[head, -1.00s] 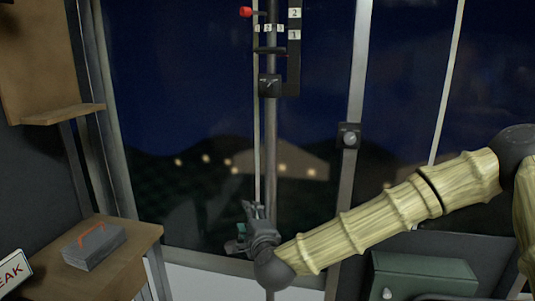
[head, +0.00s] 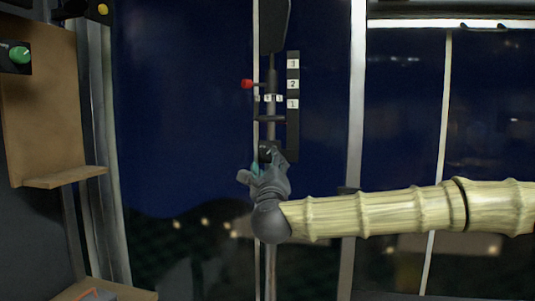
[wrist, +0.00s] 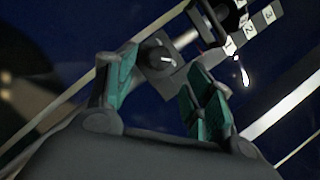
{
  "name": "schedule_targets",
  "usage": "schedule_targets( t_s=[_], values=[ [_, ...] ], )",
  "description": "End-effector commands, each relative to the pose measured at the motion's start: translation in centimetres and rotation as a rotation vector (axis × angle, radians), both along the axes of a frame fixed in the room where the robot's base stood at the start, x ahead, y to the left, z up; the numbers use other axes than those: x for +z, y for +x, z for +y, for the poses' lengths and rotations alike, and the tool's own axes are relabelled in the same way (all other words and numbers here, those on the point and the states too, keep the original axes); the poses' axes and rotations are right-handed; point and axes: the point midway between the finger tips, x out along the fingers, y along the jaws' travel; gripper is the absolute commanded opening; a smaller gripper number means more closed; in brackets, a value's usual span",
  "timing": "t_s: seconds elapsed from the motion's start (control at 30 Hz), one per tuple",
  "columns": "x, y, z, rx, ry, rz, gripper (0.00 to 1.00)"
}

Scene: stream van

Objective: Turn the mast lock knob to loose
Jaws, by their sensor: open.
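The mast lock knob (wrist: 158,57) is a dark round knob with a white mark on a dark block on the mast (head: 271,80). In the wrist view it shows between and just beyond my fingertips. In the head view the knob (head: 265,151) is mostly covered by my gripper (head: 264,167), which is at the mast just below it. My gripper is open, its teal-padded fingers (wrist: 165,72) spread to either side of the knob's line. I cannot tell whether a finger touches the knob.
A numbered scale plate (head: 293,115) and a red-tipped pointer (head: 247,84) sit on the mast above the knob. Window posts (head: 357,90) stand to the right. A wooden shelf (head: 64,178) and a green knob (head: 19,54) are at left.

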Motion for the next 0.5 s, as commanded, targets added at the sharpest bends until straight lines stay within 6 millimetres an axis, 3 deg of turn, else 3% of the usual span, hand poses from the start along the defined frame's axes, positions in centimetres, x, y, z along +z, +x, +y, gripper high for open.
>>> schedule_targets(
  t_s=[0.23,0.5],
  values=[
    [1.2,3.4,0.4,0.000,-0.001,0.001,0.53],
    [1.5,4.9,0.6,0.000,-0.001,0.001,0.53]
  ],
)
